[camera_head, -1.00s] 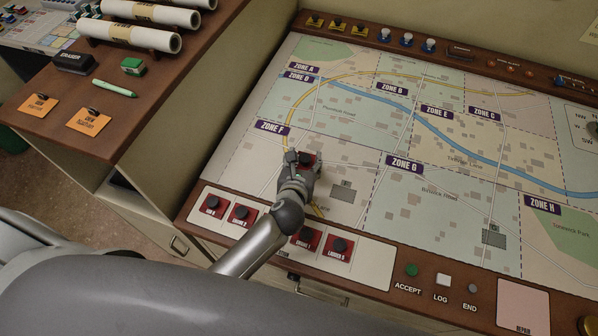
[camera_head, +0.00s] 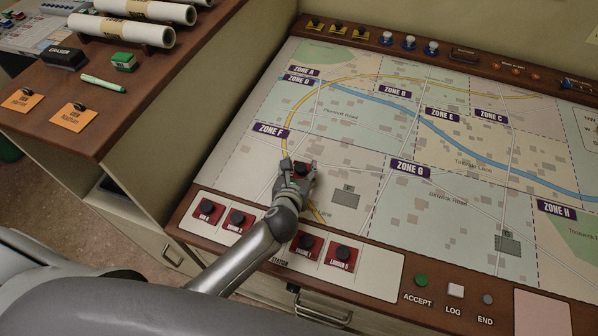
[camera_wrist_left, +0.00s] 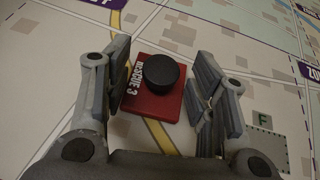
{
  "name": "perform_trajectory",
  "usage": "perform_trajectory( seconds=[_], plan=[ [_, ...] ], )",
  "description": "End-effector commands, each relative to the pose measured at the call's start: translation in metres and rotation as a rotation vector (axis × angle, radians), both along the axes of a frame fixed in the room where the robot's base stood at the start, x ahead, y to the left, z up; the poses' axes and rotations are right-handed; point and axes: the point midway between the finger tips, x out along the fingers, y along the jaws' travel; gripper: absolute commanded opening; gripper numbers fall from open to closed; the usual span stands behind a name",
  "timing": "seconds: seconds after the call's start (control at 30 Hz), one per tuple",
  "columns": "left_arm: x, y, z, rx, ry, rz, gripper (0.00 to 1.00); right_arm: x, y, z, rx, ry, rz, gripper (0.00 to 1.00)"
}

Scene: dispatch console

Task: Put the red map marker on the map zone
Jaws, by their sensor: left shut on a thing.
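The red map marker (camera_wrist_left: 155,86), a square red tile with a black round knob and the lettering "RESCUE 3", is between the fingers of my left gripper (camera_wrist_left: 158,92) in the left wrist view. The gripper is shut on its sides. In the head view my left gripper (camera_head: 299,172) is over the map zone labelled Zone F (camera_head: 240,160), below and right of its label, with the marker (camera_head: 302,170) at its tips. Whether the marker touches the map is hard to tell. My right gripper is not in view.
Several red markers with black knobs, such as the Ladder marker (camera_head: 343,256), sit on the white station strip (camera_head: 381,278) along the near edge. Accept, Log and End buttons (camera_head: 454,290) are to the right. A brown side desk (camera_head: 150,95) holds rolled maps and tags.

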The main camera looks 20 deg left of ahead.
Motion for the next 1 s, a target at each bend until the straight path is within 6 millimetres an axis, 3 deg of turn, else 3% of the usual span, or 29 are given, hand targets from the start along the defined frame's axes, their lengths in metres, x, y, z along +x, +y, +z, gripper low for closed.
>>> perform_trajectory(
  seconds=[0.2,0.23,0.4,0.77,1.0],
  plan=[
    [0.000,0.000,-0.004,0.000,0.000,0.001,0.27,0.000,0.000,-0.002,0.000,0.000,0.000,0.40],
    [0.000,0.000,-0.003,0.000,0.001,0.001,0.56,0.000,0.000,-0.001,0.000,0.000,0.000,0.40],
    [0.000,0.000,-0.003,0.000,0.001,0.001,0.74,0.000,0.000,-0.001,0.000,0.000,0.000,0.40],
    [0.000,0.000,0.001,0.001,0.000,0.000,0.74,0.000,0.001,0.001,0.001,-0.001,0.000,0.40],
    [-0.023,-0.003,0.010,-0.001,0.002,-0.001,0.74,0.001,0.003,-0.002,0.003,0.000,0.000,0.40]
  ],
)
